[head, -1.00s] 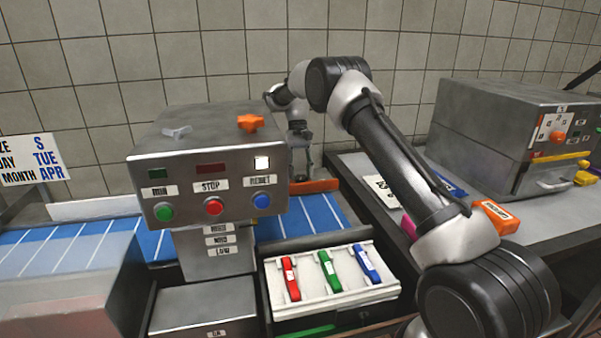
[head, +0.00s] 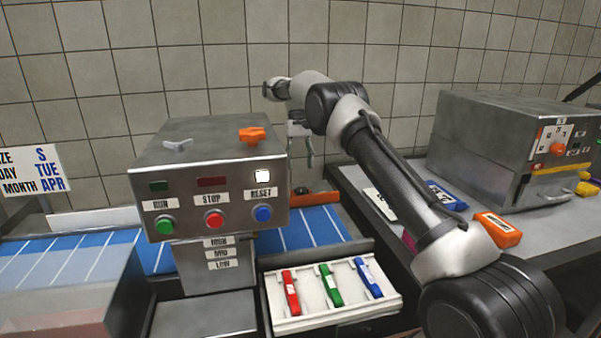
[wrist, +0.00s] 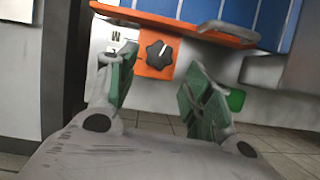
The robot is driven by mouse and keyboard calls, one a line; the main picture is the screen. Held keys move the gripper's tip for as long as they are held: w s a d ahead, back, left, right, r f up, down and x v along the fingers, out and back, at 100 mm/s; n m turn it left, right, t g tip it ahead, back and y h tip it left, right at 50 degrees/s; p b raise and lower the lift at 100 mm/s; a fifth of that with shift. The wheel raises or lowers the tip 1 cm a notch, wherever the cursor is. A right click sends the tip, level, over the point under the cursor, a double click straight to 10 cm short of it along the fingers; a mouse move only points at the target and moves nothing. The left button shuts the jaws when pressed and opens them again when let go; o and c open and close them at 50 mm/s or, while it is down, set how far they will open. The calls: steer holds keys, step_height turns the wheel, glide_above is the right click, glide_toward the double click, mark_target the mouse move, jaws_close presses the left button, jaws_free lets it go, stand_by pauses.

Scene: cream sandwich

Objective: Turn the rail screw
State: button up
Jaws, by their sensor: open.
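A black lobed knob with a white pointer line, probably the rail screw (wrist: 158,54), sits on an orange plate in the wrist view. It lies beyond and between my fingertips, apart from them. An orange rail (wrist: 190,27) runs above it along the blue belt. In the head view the orange rail (head: 318,198) crosses the belt behind the control box, with a small dark knob at its left end. My gripper (wrist: 162,88) is open and empty, its green-padded fingers spread. In the head view my gripper (head: 308,150) hangs above the rail, partly hidden by the control box.
The control box (head: 205,180) with coloured buttons stands left of my arm. A white tray (head: 390,298) of red, green and blue items is in front. The right counter (head: 365,180) holds blue and orange packs and a metal machine (head: 500,140). A scale label (wrist: 112,45) is beside the knob.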

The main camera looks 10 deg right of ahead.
steer(key=shift+d+r, duration=0.1)
steer(key=s+d+r+m+y, duration=0.1)
steer(key=d+r+m, duration=0.1)
steer(key=d+r, duration=0.25)
steer(key=m+t+y, duration=0.2)
steer(key=m+y, duration=0.1)
steer(key=m, duration=0.7)
glide_toward(302, 189)
steer(key=x, duration=0.8)
steer(key=c, duration=0.7)
